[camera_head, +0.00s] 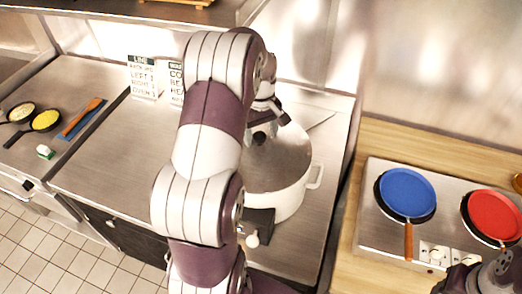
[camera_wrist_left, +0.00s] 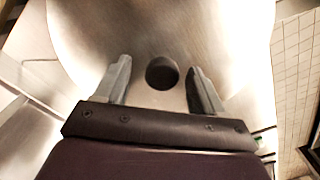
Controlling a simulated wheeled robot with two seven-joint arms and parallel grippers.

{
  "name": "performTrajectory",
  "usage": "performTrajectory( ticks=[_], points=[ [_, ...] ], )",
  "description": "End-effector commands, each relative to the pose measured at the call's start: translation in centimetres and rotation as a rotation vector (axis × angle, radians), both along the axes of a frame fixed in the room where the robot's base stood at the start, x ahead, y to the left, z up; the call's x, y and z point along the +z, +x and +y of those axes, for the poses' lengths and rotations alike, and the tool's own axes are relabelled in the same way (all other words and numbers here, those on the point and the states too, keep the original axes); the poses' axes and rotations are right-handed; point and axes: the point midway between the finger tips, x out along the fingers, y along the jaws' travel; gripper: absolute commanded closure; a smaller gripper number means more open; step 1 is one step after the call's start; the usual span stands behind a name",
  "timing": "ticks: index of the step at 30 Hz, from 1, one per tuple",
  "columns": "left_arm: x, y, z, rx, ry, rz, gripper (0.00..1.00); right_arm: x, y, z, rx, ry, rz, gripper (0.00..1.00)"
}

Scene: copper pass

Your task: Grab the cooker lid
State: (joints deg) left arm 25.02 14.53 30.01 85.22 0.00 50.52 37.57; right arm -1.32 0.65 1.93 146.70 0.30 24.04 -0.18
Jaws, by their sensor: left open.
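The cooker lid (camera_head: 288,158) is a broad metal disc lying on a large white cooker (camera_head: 290,201) with side handles. Its round black knob (camera_head: 259,138) stands up from the lid, partly behind my left arm. My left gripper (camera_head: 268,124) is above the lid, close to the knob. In the left wrist view the fingers are open (camera_wrist_left: 160,88), with the black knob (camera_wrist_left: 161,72) in the gap between them and the metal lid (camera_wrist_left: 100,30) behind. The fingers do not appear to touch the knob. Part of my right arm shows at the bottom right; its fingers are unclear.
A blue pan (camera_head: 407,190) and a red pan (camera_head: 495,214) sit on a metal hob to the right. Two small skillets (camera_head: 46,120) and a blue board (camera_head: 80,120) lie on the left counter. Signs (camera_head: 143,77) stand behind. The steel counter left of my arm is clear.

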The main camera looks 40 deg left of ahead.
Motion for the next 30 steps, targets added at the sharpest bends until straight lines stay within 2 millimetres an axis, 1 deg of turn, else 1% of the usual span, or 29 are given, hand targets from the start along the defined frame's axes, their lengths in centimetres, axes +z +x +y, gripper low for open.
performTrajectory(
  ticks=[1,3,5,10,11,12,14,15,16,17,26,30],
  points=[
    [0.0,0.0,0.0,0.0,0.0,0.0,0.31,1.1,0.1,0.0,0.0,0.0,-0.003,0.57],
    [-0.9,0.1,0.0,0.0,0.001,-0.003,0.31,1.2,0.1,0.0,0.0,0.0,-0.002,0.57],
    [-1.3,0.1,0.0,0.0,0.002,-0.005,0.31,1.2,0.1,0.0,0.0,0.0,-0.002,0.57],
    [-1.5,0.1,0.1,0.0,0.002,-0.005,0.31,1.1,0.0,0.0,0.0,0.0,-0.001,0.57],
    [-1.4,0.1,0.1,0.0,0.002,-0.005,0.37,1.1,0.0,0.0,0.0,0.0,-0.001,0.57],
    [-1.4,0.1,0.0,0.0,0.002,-0.005,0.5,1.1,0.0,0.0,0.0,0.0,-0.001,0.57],
    [-1.4,0.1,0.0,0.0,0.002,-0.005,0.7,1.1,0.0,0.0,0.0,0.0,-0.001,0.57],
    [-1.4,0.1,0.0,0.0,0.002,-0.005,0.83,1.1,0.0,0.0,0.0,0.0,-0.001,0.57],
    [-1.4,0.1,0.0,0.0,0.002,-0.005,0.93,1.1,0.0,0.0,0.0,0.0,-0.001,0.57],
    [-1.4,0.1,0.0,0.0,0.002,-0.005,1.0,1.1,0.0,0.0,0.0,0.0,-0.001,0.57],
    [-1.2,0.2,0.1,0.0,0.003,-0.007,1.0,0.8,0.0,0.0,0.0,0.0,-0.001,0.57],
    [0.1,0.2,0.1,0.0,0.004,-0.009,1.0,0.0,0.0,0.0,0.0,0.0,-0.001,0.57]
  ],
)
